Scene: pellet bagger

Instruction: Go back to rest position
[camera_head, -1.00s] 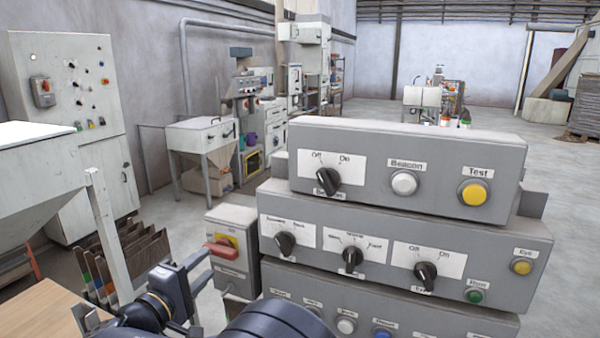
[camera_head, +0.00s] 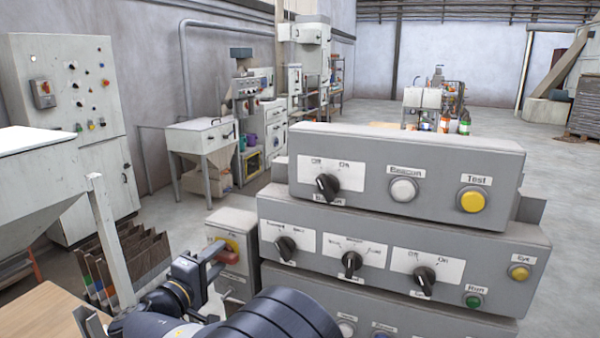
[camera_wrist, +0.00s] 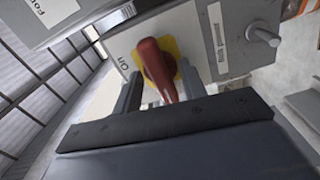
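My gripper (camera_head: 206,262) is at the lower left of the head view, in front of a small grey switch box (camera_head: 236,222). The box carries a red rotary handle (camera_head: 229,257) on a yellow plate, and my gripper partly hides it. In the wrist view, my gripper's two dark fingers (camera_wrist: 158,90) stand apart, with the red handle (camera_wrist: 152,62) reaching between them. Gaps show beside the handle, so the fingers look open around it. An "On" label shows left of the yellow plate. My gripper carries no loose object.
Stacked grey control panels (camera_head: 405,178) with knobs and buttons stand just right of the switch box and my arm. A pale hopper (camera_head: 45,180) and a wooden tabletop (camera_head: 38,315) are at left. Open floor (camera_head: 565,215) lies behind and to the right.

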